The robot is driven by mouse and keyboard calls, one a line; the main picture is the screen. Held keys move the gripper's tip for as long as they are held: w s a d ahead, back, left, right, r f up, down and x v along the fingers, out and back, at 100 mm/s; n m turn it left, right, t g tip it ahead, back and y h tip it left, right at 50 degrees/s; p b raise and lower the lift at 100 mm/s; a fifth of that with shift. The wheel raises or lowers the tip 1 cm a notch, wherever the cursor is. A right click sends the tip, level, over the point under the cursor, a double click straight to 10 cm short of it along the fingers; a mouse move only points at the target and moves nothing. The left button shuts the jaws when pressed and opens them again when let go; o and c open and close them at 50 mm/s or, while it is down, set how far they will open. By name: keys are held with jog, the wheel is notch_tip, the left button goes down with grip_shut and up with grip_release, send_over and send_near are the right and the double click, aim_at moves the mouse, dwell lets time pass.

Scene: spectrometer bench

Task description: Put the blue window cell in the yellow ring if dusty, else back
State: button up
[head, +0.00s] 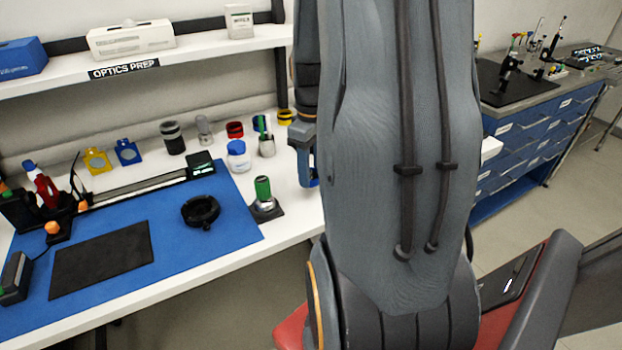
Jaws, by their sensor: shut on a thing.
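My gripper (303,165) is at the right end of the bench, partly hidden behind my own arm. It is shut on a small blue thing (314,180), of which only a sliver shows. A blue plate with a round window (127,152) stands at the back of the bench, beside a similar yellow plate (96,160). I cannot tell which of the two blue things is the window cell, nor whether either is dusty. The yellow ring (285,117) sits at the back of the bench, just behind and left of my gripper.
A green-capped item (263,188) and a black ring (201,210) are nearer. A shelf (190,55) overhangs the back.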

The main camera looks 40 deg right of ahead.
aim_at(311, 175)
jog(key=shift+f+p, duration=0.3)
jog(key=shift+f, duration=1.5)
jog(key=shift+f, duration=0.1)
jog(key=o, duration=1.2)
jog(key=shift+c, duration=0.2)
notch_tip(311, 175, up, 12)
jog(key=b, duration=0.2)
jog(key=shift+s, duration=0.1)
